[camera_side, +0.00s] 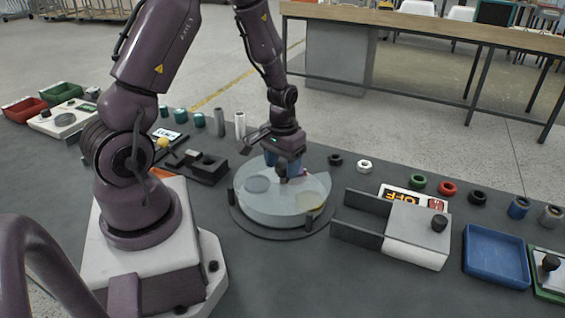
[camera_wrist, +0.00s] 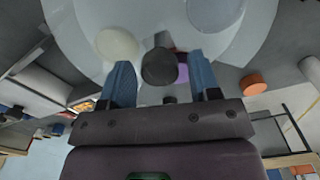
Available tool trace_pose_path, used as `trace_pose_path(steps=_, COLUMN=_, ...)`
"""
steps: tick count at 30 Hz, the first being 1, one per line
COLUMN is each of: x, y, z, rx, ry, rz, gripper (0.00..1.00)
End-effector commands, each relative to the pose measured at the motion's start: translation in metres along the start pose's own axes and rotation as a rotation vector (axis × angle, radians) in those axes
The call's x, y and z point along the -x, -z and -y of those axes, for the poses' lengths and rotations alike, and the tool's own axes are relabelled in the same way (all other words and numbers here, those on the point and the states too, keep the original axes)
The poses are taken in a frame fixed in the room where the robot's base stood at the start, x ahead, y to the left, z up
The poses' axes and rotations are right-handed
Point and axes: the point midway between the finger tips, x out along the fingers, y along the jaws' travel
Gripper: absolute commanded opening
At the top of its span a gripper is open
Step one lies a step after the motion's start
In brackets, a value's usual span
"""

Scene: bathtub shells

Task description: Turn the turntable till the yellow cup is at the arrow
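The turntable (camera_side: 283,212) is a pale, glassy round disc on a dark round base; its disc also fills the top of the wrist view (camera_wrist: 165,20). A pale yellow round patch, apparently the yellow cup (camera_side: 311,202), lies near its right front edge and shows left of centre in the wrist view (camera_wrist: 117,45). A grey-blue round cup (camera_side: 257,184) is at the left. A purple patch (camera_wrist: 182,72) shows behind the dark knob (camera_wrist: 159,66). My gripper (camera_side: 284,172) is over the turntable's far side, blue fingers apart with the knob between them. I cannot make out the arrow.
A grey fixture with dark rails (camera_side: 417,228) stands close on the right, and a blue tray (camera_side: 496,256) beyond it. A dark block fixture (camera_side: 208,168) is on the left. Several coloured nuts and cylinders line the far edge. The mat in front of the turntable is clear.

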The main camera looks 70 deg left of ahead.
Motion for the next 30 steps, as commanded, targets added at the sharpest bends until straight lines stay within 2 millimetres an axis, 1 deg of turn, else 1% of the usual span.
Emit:
trace_pose_path(steps=1, x=0.0002, y=0.0001, z=0.0000, rx=0.000, ry=0.000, rz=0.000, gripper=0.44)
trace_pose_path(steps=2, x=0.0002, y=0.0001, z=0.0000, rx=0.000, ry=0.000, rz=0.000, gripper=0.37)
trace_pose_path(steps=3, x=0.0002, y=0.0000, z=0.0000, rx=0.000, ry=0.000, rz=0.000, gripper=0.28)
trace_pose_path(steps=5, x=0.0003, y=0.0000, z=-0.0001, rx=0.000, ry=0.000, rz=0.000, gripper=0.14)
trace_pose_path(steps=6, x=0.0003, y=0.0000, z=0.0000, rx=0.000, ry=0.000, rz=0.000, gripper=0.05)
trace_pose_path(steps=7, x=0.0003, y=0.0000, z=-0.0001, rx=0.000, ry=0.000, rz=0.000, gripper=0.00)
trace_pose_path(steps=20, x=0.0006, y=-0.0001, z=-0.0004, rx=0.046, ry=0.000, rz=0.001, gripper=0.00)
trace_pose_path(steps=30, x=0.0007, y=-0.0002, z=-0.0003, rx=0.191, ry=0.000, rz=0.001, gripper=0.00)
